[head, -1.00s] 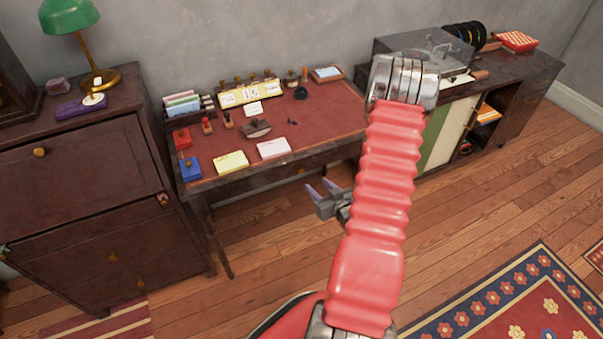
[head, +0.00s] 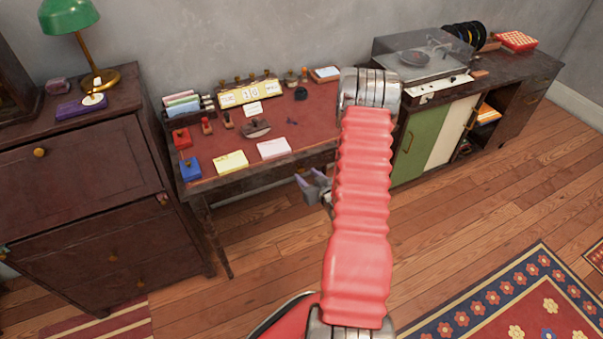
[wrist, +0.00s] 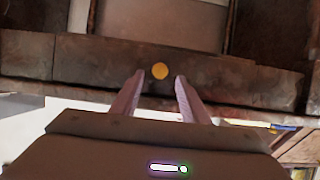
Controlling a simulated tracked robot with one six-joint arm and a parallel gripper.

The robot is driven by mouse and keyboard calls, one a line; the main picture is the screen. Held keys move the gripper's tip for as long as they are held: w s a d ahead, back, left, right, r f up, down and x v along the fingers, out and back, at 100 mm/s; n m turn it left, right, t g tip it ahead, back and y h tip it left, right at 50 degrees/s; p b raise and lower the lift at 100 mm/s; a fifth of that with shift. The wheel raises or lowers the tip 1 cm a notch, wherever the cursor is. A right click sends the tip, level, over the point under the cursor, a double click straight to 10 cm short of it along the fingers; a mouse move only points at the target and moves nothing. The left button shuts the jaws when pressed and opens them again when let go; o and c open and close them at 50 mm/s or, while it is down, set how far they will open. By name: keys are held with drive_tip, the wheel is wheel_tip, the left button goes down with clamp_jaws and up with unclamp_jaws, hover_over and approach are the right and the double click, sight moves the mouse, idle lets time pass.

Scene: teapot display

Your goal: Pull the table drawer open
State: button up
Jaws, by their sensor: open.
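The wooden table (head: 207,222) with a red top stands against the wall in the head view. In the wrist view, a dark drawer front (wrist: 100,58) with a round yellow knob (wrist: 159,71) faces my gripper (wrist: 153,78). The two fingers are open, one to each side of the knob as seen there. I cannot tell whether the fingertips reach around the knob or stop short of it.
Stamps, note pads (head: 232,162) and a card rack (head: 186,105) stand on the table. A dark cabinet (head: 75,190) with a green lamp (head: 75,30) is at left. A low cabinet (head: 418,150) with a record player is at right. Wooden floor (head: 260,250) lies open in front.

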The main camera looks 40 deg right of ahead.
sight(301, 171)
drive_tip(key=shift+x, duration=2.25)
drive_tip(key=shift+c, duration=0.6)
clamp_jaws()
